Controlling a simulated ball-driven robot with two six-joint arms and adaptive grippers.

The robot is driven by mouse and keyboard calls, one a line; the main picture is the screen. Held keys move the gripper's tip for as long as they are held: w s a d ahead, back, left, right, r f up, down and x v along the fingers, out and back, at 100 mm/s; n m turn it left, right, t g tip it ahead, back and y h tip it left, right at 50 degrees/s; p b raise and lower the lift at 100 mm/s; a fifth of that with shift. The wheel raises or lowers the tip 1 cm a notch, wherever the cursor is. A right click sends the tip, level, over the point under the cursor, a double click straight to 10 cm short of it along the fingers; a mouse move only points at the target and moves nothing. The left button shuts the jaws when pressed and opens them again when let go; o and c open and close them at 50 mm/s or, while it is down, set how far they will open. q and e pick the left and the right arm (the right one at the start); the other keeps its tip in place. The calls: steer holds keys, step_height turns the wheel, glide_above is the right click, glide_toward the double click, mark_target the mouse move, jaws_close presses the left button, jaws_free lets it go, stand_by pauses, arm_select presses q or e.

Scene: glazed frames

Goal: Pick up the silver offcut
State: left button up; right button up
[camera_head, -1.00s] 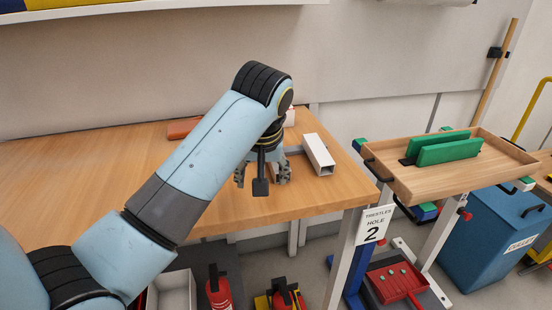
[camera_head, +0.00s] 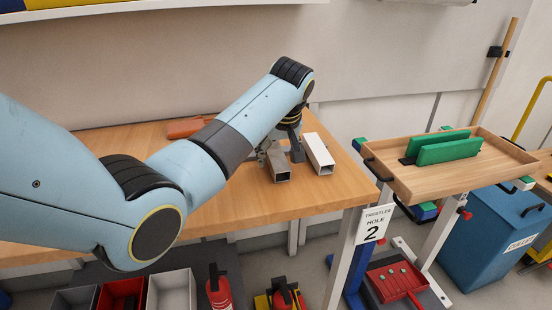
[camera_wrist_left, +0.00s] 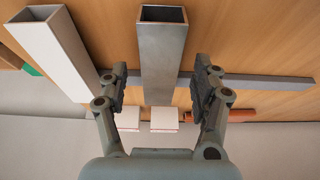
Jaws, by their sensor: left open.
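The silver offcut, a grey square tube with an open end (camera_head: 279,171), lies on the wooden bench near its right end. It shows in the middle of the left wrist view (camera_wrist_left: 161,55). My left gripper (camera_head: 281,152) is at the tube, reaching down from behind it. In the left wrist view my left gripper (camera_wrist_left: 160,78) is open, with one finger on each side of the tube and gaps visible. Whether the fingertips are level with the tube is hard to tell. My right gripper is not in view.
A white square tube (camera_head: 318,152) lies close on the right. A grey bar (camera_wrist_left: 270,83) lies crosswise behind the silver tube. An orange-red piece (camera_head: 184,127) and white blocks (camera_wrist_left: 164,119) lie farther back. A wooden tray (camera_head: 405,185) with green pieces stands to the right.

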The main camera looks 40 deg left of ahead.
arm_select(q)
steer(key=shift+x, duration=1.05)
steer(key=shift+c, duration=0.2)
steer(key=c, duration=1.3)
steer(key=shift+r, duration=0.15)
